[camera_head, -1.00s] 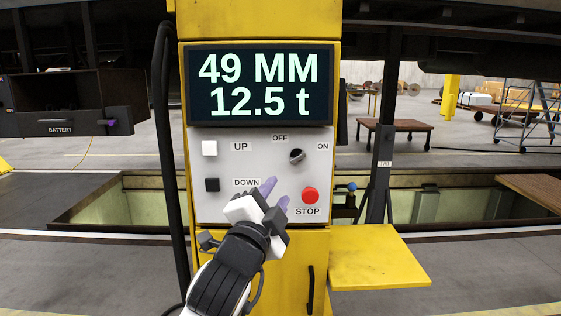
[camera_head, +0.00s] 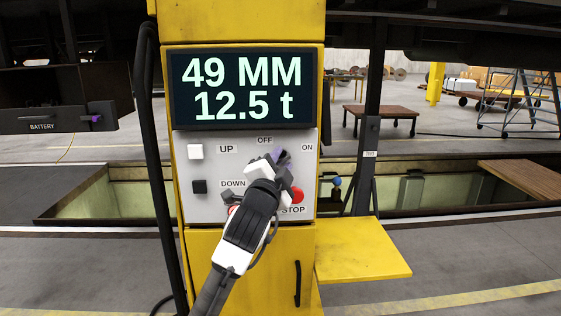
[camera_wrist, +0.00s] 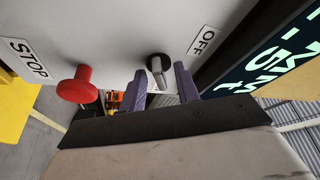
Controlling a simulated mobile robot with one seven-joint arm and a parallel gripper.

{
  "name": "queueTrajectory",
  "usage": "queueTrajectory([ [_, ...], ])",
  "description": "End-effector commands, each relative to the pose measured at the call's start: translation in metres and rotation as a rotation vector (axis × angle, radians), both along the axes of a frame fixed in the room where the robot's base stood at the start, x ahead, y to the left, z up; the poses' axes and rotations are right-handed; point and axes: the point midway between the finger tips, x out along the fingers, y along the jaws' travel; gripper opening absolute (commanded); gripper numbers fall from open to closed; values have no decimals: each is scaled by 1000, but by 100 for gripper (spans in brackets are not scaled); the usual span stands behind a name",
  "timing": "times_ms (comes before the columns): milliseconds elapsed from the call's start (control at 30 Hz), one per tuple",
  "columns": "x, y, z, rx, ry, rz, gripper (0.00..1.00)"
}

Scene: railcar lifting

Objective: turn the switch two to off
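The yellow control cabinet's grey panel (camera_head: 210,175) carries a rotary switch (camera_head: 284,158) with OFF above it and ON to its upper right. In the head view my gripper (camera_head: 276,161) mostly covers this switch. In the wrist view the switch's black base and grey lever (camera_wrist: 158,68) show near the OFF label. My gripper (camera_wrist: 160,82) is open there, with one purple finger on each side of the lever. I cannot tell whether either finger touches it. A small tag on the dark post (camera_head: 370,153) right of the cabinet is too small to read surely.
The red STOP button (camera_head: 297,195) is just below right of my gripper and also close in the wrist view (camera_wrist: 77,84). White UP (camera_head: 195,152) and black DOWN (camera_head: 199,187) buttons are at left. A yellow shelf (camera_head: 362,250) juts out lower right. The display reads 49 MM, 12.5 t.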

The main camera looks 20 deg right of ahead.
Motion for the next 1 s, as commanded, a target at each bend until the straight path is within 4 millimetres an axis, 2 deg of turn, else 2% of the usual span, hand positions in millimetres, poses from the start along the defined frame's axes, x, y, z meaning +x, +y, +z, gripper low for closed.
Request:
queueTrajectory([
  [133,0,0,0,0,0,0,32],
  [167,0,0,0,0,0,0,29],
  [400,0,0,0,0,0,0,0],
  [767,-1,-1,-2,-28,8,-1,0],
  [1000,-1,-2,-5,-150,45,-5,0],
])
